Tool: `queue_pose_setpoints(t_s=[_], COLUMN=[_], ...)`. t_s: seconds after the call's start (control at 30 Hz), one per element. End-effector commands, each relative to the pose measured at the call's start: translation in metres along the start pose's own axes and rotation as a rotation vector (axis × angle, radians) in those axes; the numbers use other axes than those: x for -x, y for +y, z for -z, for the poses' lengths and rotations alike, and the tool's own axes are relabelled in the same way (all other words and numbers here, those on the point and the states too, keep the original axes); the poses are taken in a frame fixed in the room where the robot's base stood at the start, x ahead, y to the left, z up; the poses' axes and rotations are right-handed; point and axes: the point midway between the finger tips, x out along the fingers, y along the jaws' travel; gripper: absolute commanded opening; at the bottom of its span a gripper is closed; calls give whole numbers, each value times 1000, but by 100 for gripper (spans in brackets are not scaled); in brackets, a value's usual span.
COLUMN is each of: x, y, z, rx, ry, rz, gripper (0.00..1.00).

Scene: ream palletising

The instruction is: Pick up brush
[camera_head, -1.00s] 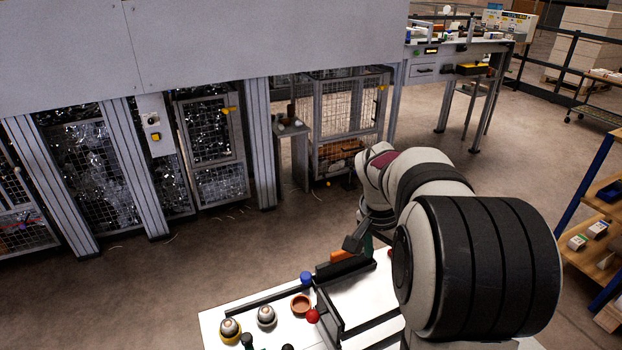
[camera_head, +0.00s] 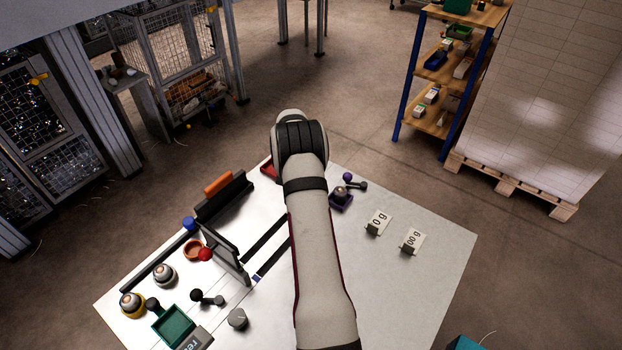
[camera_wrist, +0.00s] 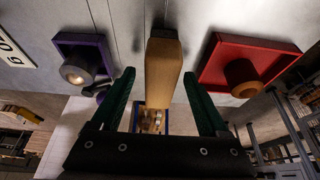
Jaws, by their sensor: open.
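In the wrist view my gripper (camera_wrist: 158,74) is open, with one green finger on each side of a tan, wood-coloured block-like piece (camera_wrist: 163,75). This piece looks like the brush handle; no bristles show. I cannot tell whether either finger touches it. It lies between a purple tray (camera_wrist: 100,45) on the left and a red tray (camera_wrist: 292,68) on the right. In the head view my arm hides the gripper and this piece. The red tray (camera_head: 268,170) and the purple tray (camera_head: 341,203) show on either side of my wrist there.
On the white table (camera_head: 420,290) stand a black holder with an orange piece (camera_head: 218,184), an upright dark plate (camera_head: 228,258), a red ball (camera_head: 205,254), a green tray (camera_head: 174,327) and weight cards (camera_head: 377,222). The table's right side is mostly clear. A shelf (camera_head: 440,75) stands beyond.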

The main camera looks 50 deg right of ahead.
Motion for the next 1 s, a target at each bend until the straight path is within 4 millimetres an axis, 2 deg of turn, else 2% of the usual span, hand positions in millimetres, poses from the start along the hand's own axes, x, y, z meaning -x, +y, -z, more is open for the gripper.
queue_pose_setpoints(t_s=[0.07,0.27,0.7,1.0], x=[-7,-7,-7,-6], y=[0,0,0,0], z=[0,0,0,0], rx=[0,0,0,0], ry=[0,0,0,0], rz=[0,1,1,1], gripper=[78,78,0,0])
